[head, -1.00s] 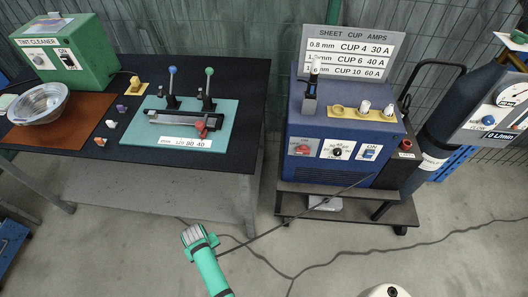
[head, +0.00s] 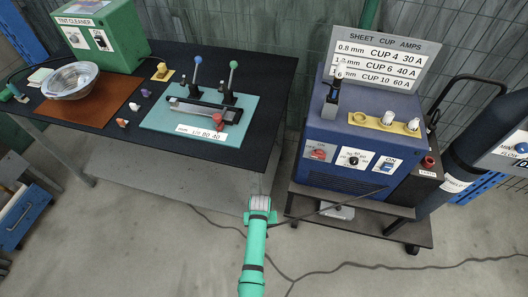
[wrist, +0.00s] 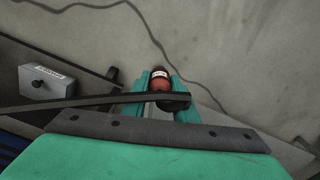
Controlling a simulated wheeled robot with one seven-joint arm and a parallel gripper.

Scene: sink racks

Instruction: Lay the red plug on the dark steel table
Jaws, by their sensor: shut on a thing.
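The red plug (wrist: 159,84), with a white label band, sits between the teal fingers of my gripper (wrist: 160,92) in the wrist view. A dark cable crosses just in front of the plug and hides part of it. In the head view my gripper (head: 259,207) is below the front right corner of the dark steel table (head: 272,98), over the floor. The plug itself cannot be made out there. A cable runs from the gripper towards the blue machine's cart. The table's dark top shows bare along its right side.
A teal board (head: 226,128) with levers, a brown mat (head: 100,112), a steel bowl (head: 72,80) and a green cleaner box (head: 115,35) stand on the table. Small coloured cups lie between. The blue welding machine (head: 340,130) on its cart (head: 385,222) stands close right of my gripper.

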